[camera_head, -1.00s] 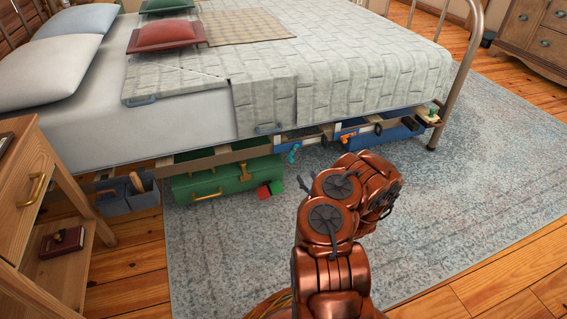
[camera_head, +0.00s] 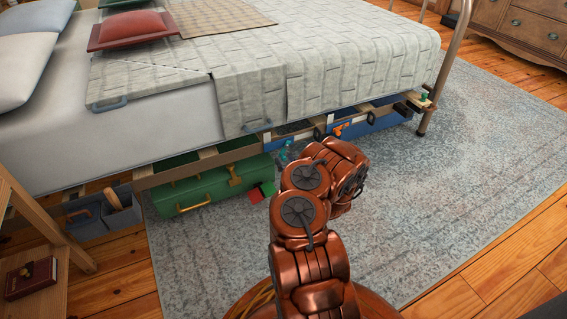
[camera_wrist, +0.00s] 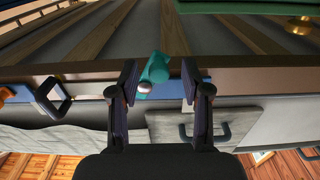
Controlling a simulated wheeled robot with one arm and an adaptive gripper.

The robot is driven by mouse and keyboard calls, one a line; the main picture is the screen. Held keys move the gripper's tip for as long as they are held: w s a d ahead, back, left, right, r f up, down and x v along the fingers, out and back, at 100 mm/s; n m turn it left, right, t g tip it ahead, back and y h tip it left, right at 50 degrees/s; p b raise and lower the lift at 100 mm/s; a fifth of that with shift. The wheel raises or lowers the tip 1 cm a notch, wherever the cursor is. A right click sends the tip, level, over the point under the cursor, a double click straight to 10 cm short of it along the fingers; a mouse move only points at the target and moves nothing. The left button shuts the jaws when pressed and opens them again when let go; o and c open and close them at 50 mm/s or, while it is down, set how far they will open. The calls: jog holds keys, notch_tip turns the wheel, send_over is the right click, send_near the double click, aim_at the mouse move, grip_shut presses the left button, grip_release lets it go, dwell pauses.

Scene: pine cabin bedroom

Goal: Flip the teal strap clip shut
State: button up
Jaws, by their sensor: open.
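The teal strap clip (camera_wrist: 155,70) shows in the wrist view on the bed's side rail, between and just beyond my fingertips. A teal part sticks out from the rail, with a small pale round end below it. I cannot tell how far the clip is from shut. In the head view, the clip (camera_head: 285,153) is a small teal spot under the bed edge, just left of my arm. My gripper (camera_wrist: 159,82) is open, with one finger on each side of the clip and no clear contact. My arm hides the gripper in the head view.
An orange clip (camera_head: 340,131) sits on the blue bin (camera_head: 372,123) to the right. A black loop (camera_wrist: 60,97) hangs near the rail. A green suitcase (camera_head: 215,188) and red block (camera_head: 267,190) lie under the bed. The rug (camera_head: 430,200) is clear.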

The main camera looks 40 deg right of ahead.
jog(key=shift+b+x, duration=0.4)
jog(key=shift+x, duration=0.65)
jog(key=shift+c, duration=0.4)
grip_shut()
